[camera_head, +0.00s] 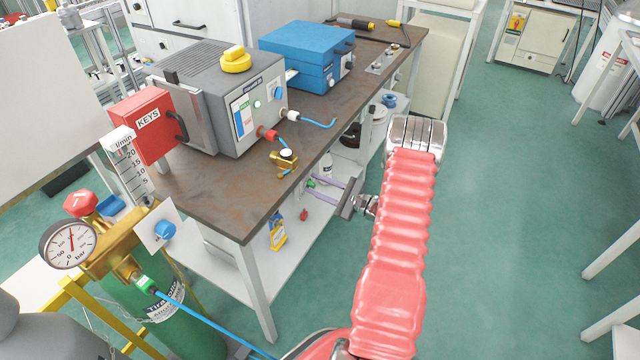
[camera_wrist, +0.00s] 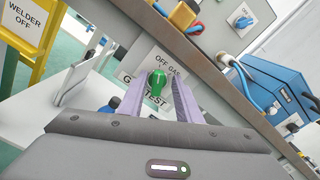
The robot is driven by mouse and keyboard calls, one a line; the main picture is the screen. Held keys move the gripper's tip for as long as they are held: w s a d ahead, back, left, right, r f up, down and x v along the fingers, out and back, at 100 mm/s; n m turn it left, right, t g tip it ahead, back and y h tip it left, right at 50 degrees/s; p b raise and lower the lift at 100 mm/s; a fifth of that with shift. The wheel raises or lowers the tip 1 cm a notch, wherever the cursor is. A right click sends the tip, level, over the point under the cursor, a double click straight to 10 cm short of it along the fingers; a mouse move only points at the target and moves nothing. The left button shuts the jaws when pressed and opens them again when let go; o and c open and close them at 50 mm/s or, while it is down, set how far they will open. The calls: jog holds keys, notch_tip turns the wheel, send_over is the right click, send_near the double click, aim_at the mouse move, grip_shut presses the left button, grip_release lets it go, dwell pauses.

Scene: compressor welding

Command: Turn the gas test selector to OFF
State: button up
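In the wrist view, the gas test selector is a green knob (camera_wrist: 157,83) on a pale panel (camera_wrist: 140,62) marked "OFF", "GAS" and "GAS TEST". The panel is tilted in the picture, and part of its lettering is hidden. My gripper (camera_wrist: 160,90) has two light purple fingers, apart, with one on each side of the knob. I cannot tell whether either finger touches it. Which mark the knob points to is not clear. In the head view, my gripper (camera_head: 318,187) is under the workbench's right edge, pointing left.
The workbench (camera_head: 230,205) holds a grey machine (camera_head: 205,90), a blue case (camera_head: 305,50) and a red KEYS box (camera_head: 143,125). A green gas cylinder (camera_head: 190,325) with a gauge stands at lower left.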

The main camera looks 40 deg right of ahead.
jog(key=shift+s, duration=0.25)
jog(key=v, duration=1.3)
jog(key=shift+d, duration=0.2)
jog(key=shift+s+f, duration=0.1)
